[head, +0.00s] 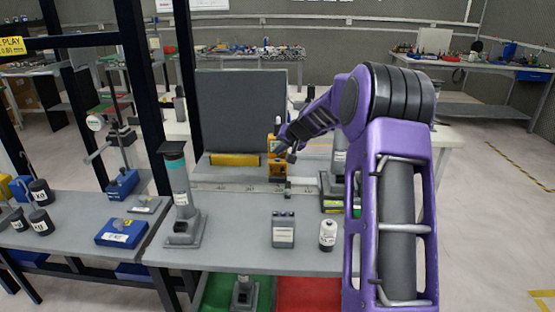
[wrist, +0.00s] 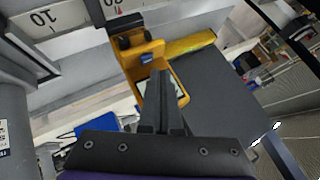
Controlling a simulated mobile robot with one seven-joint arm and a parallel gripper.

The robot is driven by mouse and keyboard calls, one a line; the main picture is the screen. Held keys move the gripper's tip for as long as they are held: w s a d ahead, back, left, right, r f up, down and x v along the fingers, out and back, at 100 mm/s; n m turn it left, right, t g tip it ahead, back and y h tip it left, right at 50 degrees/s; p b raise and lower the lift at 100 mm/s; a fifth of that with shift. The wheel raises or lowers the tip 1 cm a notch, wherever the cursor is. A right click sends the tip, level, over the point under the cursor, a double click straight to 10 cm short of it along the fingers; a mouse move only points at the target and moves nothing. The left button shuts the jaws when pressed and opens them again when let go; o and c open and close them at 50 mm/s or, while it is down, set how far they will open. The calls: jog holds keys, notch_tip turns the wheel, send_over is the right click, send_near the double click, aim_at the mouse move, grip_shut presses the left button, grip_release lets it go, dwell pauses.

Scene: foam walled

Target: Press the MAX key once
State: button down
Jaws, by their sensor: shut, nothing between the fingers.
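A yellow-orange instrument (head: 276,165) stands on the grey bench behind a ruler rail, and my gripper (head: 291,154) is at its right side. In the wrist view the instrument (wrist: 135,58) has a small blue patch (wrist: 146,60), two black knobs and a pale screen-like panel partly behind my fingers. My gripper (wrist: 160,73) is shut and empty, its fingertips over the instrument's face just below the blue patch. I cannot tell whether they touch it. No MAX lettering is readable, and the fingers cover part of the face.
A ruler rail (head: 235,187) runs along the bench, with a dark upright panel (head: 242,110) behind. A grey post stand (head: 180,200) is at the left. The bench between post and box is clear.

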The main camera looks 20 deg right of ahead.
jog(key=shift+r+p, duration=1.55)
jog(key=shift+r, duration=0.95)
